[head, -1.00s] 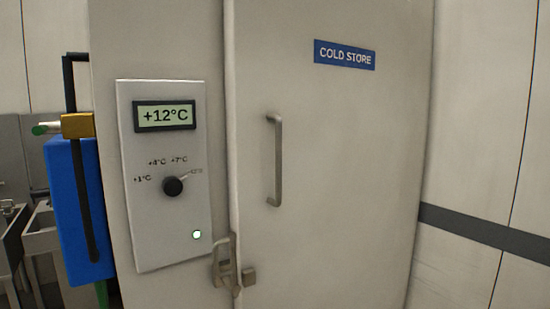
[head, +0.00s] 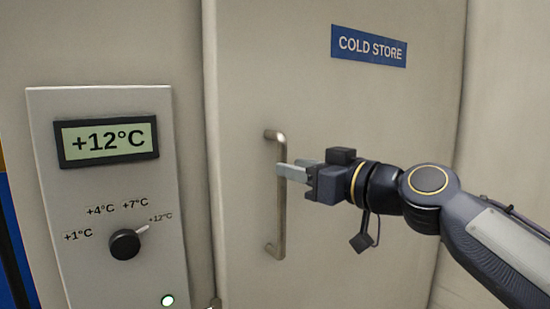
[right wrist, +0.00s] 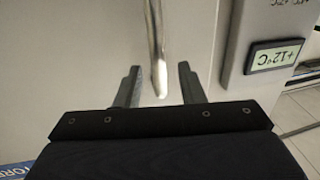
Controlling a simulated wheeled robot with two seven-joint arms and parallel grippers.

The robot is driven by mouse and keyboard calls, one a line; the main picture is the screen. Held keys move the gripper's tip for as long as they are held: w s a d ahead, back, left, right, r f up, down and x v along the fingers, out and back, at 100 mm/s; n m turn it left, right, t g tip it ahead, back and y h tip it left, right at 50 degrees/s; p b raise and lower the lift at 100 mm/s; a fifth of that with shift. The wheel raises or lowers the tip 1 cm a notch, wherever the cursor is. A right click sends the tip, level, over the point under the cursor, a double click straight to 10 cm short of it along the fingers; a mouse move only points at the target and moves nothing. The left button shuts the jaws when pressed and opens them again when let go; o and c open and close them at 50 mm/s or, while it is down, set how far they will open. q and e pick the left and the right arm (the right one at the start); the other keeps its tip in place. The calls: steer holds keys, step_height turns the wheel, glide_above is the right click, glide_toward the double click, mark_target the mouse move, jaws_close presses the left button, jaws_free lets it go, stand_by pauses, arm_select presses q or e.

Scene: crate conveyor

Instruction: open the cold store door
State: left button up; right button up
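The cold store door (head: 370,110) stands shut in its frame, with a blue COLD STORE sign (head: 369,46) near its top. Its upright metal bar handle (head: 281,222) is on the door's left side. My right gripper (head: 282,170) comes in from the right at the handle's upper half. In the right wrist view its two fingers (right wrist: 158,86) are spread, with the handle (right wrist: 155,40) showing between them and a gap on each side. I cannot tell whether either finger touches the bar. My left gripper is not in view.
A blue object (head: 12,250) is at the left edge. The door latch is almost wholly below the view.

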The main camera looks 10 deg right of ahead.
steer(key=shift+p+x, duration=0.55)
steer(key=shift+x, duration=1.65)
steer(key=shift+d, duration=0.1)
jaws_close()
